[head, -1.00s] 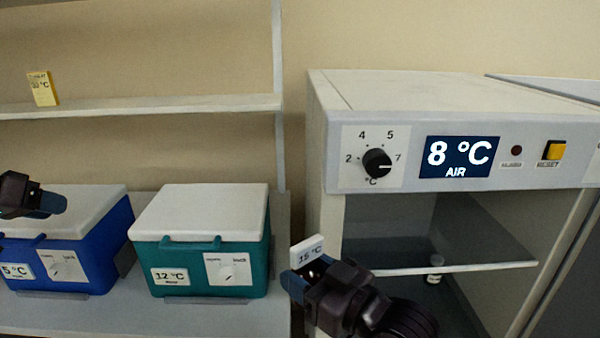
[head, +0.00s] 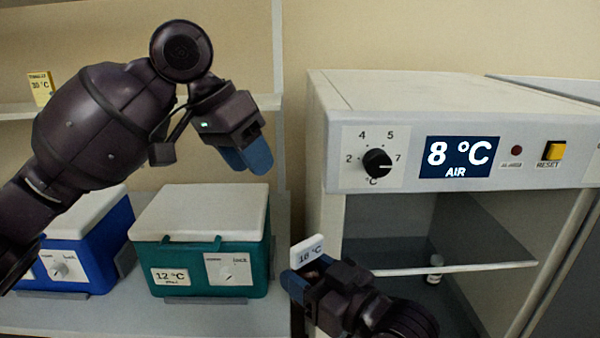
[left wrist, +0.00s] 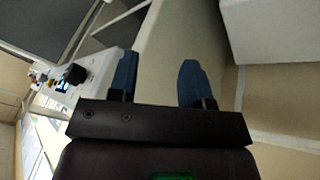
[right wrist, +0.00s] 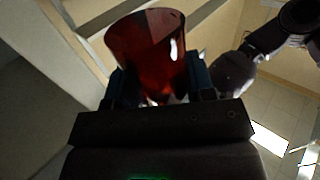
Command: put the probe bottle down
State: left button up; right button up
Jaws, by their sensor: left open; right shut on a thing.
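The probe bottle is a dark red, translucent vessel (right wrist: 148,45) between the fingers of my right gripper (right wrist: 158,85) in the right wrist view.
A cabinet (head: 325,150) showing 8 °C has an open front, an inner shelf (head: 450,268) and a small white bottle (head: 435,270) inside. A teal cooler (head: 200,262) marked 12 °C and a blue cooler (head: 112,240) stand on the bench (head: 215,318). A yellow tag (head: 40,88) is on the wall shelf.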

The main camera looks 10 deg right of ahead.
aim_at(309, 241)
pick_arm(q)
jog(key=s+d+m+y, duration=0.2)
jog(key=s+d+y, duration=0.1)
jog(key=s+d, duration=0.4)
jog(key=f, duration=0.7)
jog(key=d+f, duration=0.1)
jog(key=f, duration=0.3)
jog(key=shift+f, duration=0.1)
jog(key=shift+s, duration=0.1)
grip_shut()
pick_arm(e)
jog(key=o, duration=1)
